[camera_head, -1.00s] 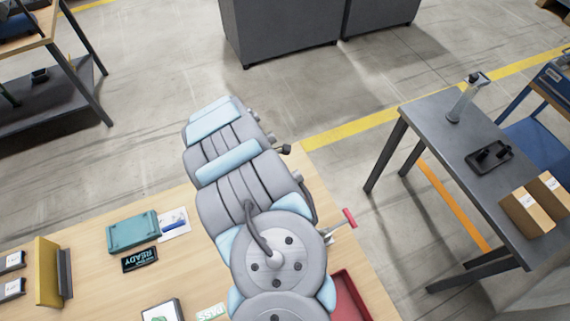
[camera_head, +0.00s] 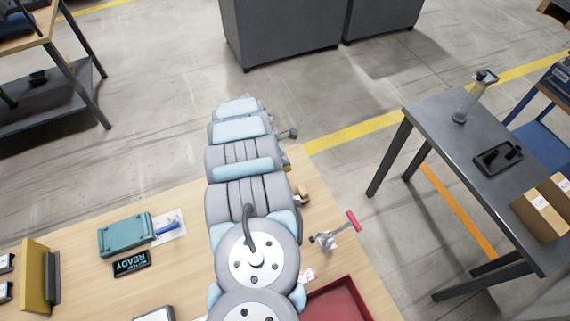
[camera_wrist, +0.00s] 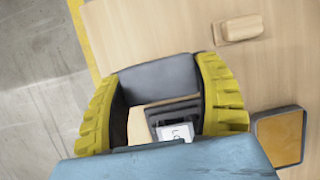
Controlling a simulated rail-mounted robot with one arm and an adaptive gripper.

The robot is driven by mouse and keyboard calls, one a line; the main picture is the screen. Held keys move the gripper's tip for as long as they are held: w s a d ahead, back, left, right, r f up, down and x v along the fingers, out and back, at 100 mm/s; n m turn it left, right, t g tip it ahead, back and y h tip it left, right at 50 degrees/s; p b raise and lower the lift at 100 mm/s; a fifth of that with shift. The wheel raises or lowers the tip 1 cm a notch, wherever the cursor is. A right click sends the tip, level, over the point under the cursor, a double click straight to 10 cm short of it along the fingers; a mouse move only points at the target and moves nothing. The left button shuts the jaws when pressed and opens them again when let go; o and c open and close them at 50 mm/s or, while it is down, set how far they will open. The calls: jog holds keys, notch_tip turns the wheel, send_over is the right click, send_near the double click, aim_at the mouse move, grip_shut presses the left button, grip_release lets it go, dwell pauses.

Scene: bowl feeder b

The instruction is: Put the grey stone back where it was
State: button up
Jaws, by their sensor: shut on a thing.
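In the wrist view my gripper (camera_wrist: 160,80) has its two yellow ribbed fingers on either side of a dark grey block, which looks like the grey stone (camera_wrist: 156,77). The stone spans the gap between the fingertips and touches both. Behind it, through the gap, I see pale wood and a dark item with a white label. Whether the stone touches anything below cannot be told. In the head view my arm hides the stone and nearly all of the gripper. No clear empty place for the stone is visible.
A wooden block (camera_wrist: 238,28) and a dark-framed tan pad (camera_wrist: 280,136) lie on the wooden table (camera_head: 190,195). A red-handled clamp (camera_head: 330,238) and a red tray (camera_head: 340,300) are right of my arm.

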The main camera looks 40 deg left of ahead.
jog(key=shift+w+a+f+b, duration=0.2)
jog(key=shift+w+f+b, duration=0.15)
jog(key=shift+f, duration=0.25)
jog(key=shift+w+a+f+b, duration=0.25)
jog(key=shift+w+f+b, duration=0.15)
jog(key=shift+f, duration=0.25)
jog(key=shift+w+a+f+b, duration=0.2)
jog(key=shift+w+f+b, duration=0.15)
jog(key=shift+f, duration=0.25)
jog(key=shift+w+f+b, duration=0.15)
jog(key=shift+f+b, duration=0.2)
jog(key=shift+f, duration=0.05)
jog(key=shift+w+a+f+b, duration=0.25)
jog(key=shift+w+b, duration=0.15)
jog(key=shift+b, duration=0.1)
jog(key=shift+w+a+f+b, duration=0.2)
jog(key=shift+f+b, duration=0.2)
jog(key=shift+b, duration=0.2)
jog(key=shift+d+f+b, duration=0.1)
jog(key=shift+f+b, duration=0.9)
jog(key=shift+f, duration=0.3)
jog(key=shift+w, duration=0.1)
